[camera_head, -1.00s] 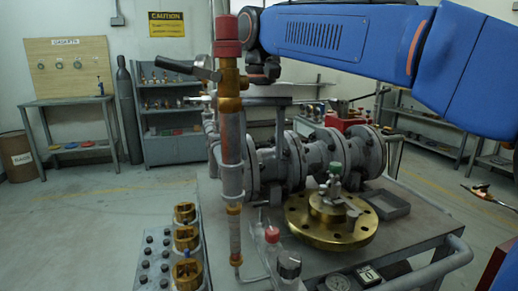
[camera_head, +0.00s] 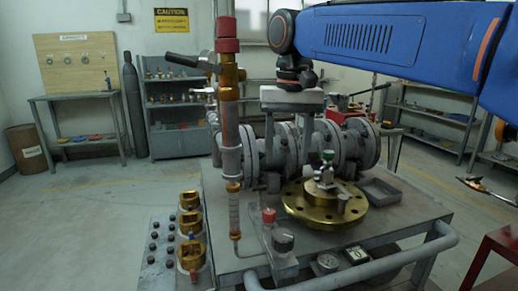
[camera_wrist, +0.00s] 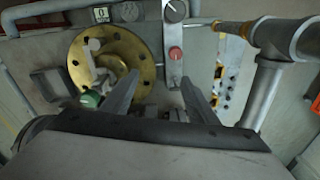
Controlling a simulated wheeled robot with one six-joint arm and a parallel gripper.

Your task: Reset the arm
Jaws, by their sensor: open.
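My gripper (camera_head: 288,150) hangs fingers down from the blue arm, in front of the grey flanged pipe (camera_head: 345,150) and right of the upright pipe with a red cap (camera_head: 229,46). The two fingers are apart in the wrist view (camera_wrist: 160,95), with nothing seen between them. A brass flange (camera_head: 318,213) with a green-topped fitting (camera_head: 327,156) lies on the grey cart (camera_head: 300,250). In the wrist view the brass flange (camera_wrist: 75,55) is left of the fingers. A red knob (camera_wrist: 175,53) shows beyond and between them.
Several brass fittings (camera_head: 190,222) stand on a block at the cart's left. A lever handle (camera_head: 183,60) sticks out from the upright pipe. A grey tray (camera_head: 380,190) lies at right, and a handrail (camera_head: 400,255) edges the front.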

